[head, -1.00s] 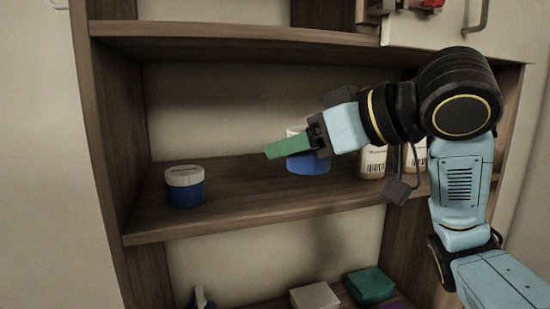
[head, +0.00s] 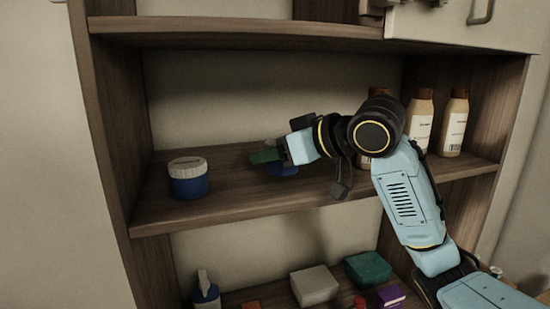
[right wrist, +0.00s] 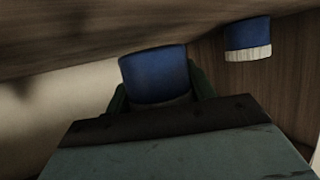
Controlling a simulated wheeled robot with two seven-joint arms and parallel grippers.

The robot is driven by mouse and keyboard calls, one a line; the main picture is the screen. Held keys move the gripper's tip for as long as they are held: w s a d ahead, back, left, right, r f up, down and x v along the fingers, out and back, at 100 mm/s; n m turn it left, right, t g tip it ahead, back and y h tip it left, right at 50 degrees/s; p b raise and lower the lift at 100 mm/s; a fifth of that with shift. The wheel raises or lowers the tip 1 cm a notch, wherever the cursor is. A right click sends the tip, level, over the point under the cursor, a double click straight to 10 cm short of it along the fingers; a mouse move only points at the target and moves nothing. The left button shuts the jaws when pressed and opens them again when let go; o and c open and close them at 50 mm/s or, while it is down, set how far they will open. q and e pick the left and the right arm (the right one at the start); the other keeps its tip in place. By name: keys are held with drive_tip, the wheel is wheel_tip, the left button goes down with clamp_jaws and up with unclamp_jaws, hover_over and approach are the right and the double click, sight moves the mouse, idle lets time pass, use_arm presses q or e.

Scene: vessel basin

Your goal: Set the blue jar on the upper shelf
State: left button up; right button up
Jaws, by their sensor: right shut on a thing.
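My right gripper (head: 266,157) reaches in over the middle wooden shelf (head: 235,196) and is shut on a blue jar (head: 283,169). In the head view the fingers and wrist hide most of this jar. In the right wrist view the held blue jar (right wrist: 155,76) sits between the fingers, close to the wooden board. I cannot tell whether its base touches the board. A second blue jar with a white lid (head: 188,179) stands upright to the left on the same shelf. It also shows in the right wrist view (right wrist: 248,38). My left gripper is not in view.
Several bottles with brown caps (head: 453,122) stand at the shelf's right end, partly behind my arm. A higher board (head: 235,30) runs above. Below are a grey box (head: 314,286), a green box (head: 368,268) and a spray bottle (head: 206,290). Shelf is clear between the lidded jar and gripper.

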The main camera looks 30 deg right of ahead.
drive_tip(key=shift+f, duration=0.55)
drive_tip(key=shift+w+f, duration=0.1)
drive_tip(key=shift+d+f, duration=0.1)
drive_tip(key=shift+w, duration=0.1)
drive_tip(key=shift+f, duration=0.2)
drive_tip(key=o, duration=1)
